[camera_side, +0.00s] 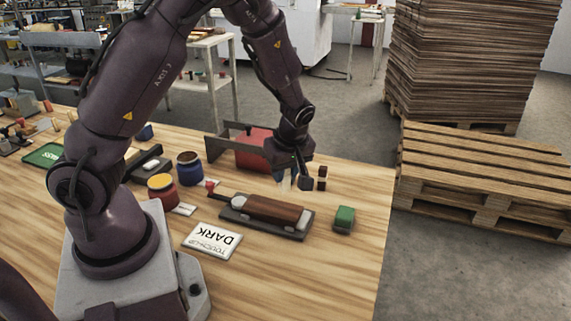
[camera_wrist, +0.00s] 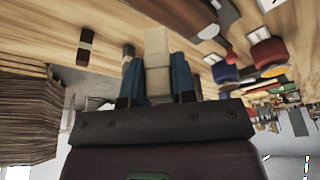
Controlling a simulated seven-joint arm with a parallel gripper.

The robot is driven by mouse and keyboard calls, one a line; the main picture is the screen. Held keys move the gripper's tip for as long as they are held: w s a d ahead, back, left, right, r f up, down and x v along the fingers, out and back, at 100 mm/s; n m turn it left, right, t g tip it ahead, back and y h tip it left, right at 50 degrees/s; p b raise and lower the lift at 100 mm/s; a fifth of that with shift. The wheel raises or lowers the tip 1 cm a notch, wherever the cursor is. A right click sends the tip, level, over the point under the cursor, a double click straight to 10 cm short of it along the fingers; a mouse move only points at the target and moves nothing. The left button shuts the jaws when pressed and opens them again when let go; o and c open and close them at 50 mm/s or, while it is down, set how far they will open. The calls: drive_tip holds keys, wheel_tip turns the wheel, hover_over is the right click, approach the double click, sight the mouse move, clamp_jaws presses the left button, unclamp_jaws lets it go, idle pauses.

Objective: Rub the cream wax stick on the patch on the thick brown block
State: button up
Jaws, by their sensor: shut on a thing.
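The thick brown block (camera_side: 272,210) lies in a dark holder (camera_side: 235,216) with pale end pieces and a red-tipped handle. Its patch cannot be made out. My gripper (camera_side: 294,178) is above the table behind the block, towards its right end, apart from it. In the wrist view, my gripper (camera_wrist: 158,75) has its blue fingers shut on the cream wax stick (camera_wrist: 157,50), which sticks out past the fingertips. The stick is small and pale in the side view (camera_side: 285,184). The block shows partly at the top of the wrist view (camera_wrist: 185,14).
A dark brown stick with a pale band (camera_side: 322,178) stands right of my gripper. A green block (camera_side: 344,218) lies right of the holder. A red block (camera_side: 252,150) stands behind. The table's right edge is near.

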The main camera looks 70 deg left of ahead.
sight(285, 190)
drive_tip(key=shift+f, duration=1.95)
drive_tip(key=shift+s+a+f, duration=0.25)
drive_tip(key=shift+f, duration=0.35)
drive_tip(key=shift+s+a+f, duration=0.2)
drive_tip(key=shift+a+f, duration=0.05)
drive_tip(key=shift+f, duration=0.3)
drive_tip(key=shift+s+a, duration=1.8)
drive_tip(key=shift+s, duration=0.05)
drive_tip(key=w+d, duration=0.4)
drive_tip(key=shift+w+d, duration=0.3)
drive_tip(key=shift+r, duration=4)
